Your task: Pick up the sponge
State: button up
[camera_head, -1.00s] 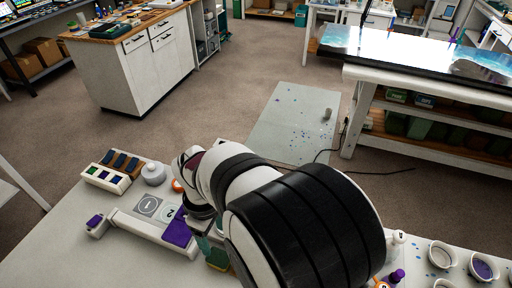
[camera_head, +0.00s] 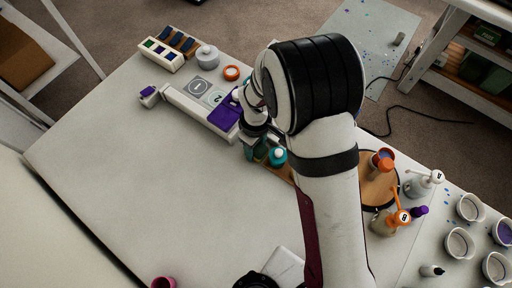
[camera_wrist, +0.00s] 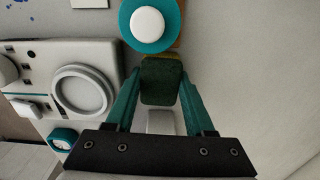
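The sponge (camera_wrist: 160,84) is a dark green block with a yellowish edge at its far end, in the upper middle of the wrist view. My gripper (camera_wrist: 161,80) has two teal fingers, set apart, one along each side of the sponge. No clear gap shows between fingers and sponge, but I cannot tell whether they press on it. In the head view my gripper (camera_head: 256,146) points down at the table beside a purple tray (camera_head: 225,117). My arm hides most of that spot, and the sponge is hard to make out there.
A teal-capped bottle (camera_head: 277,157) stands close beside my gripper; its round top (camera_wrist: 148,25) shows in the wrist view. The table's left side (camera_head: 140,190) is clear.

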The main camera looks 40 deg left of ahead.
aim_at(256, 148)
jog(key=c, duration=0.6)
notch_tip(256, 148, up, 10)
jog(key=shift+r, duration=0.1)
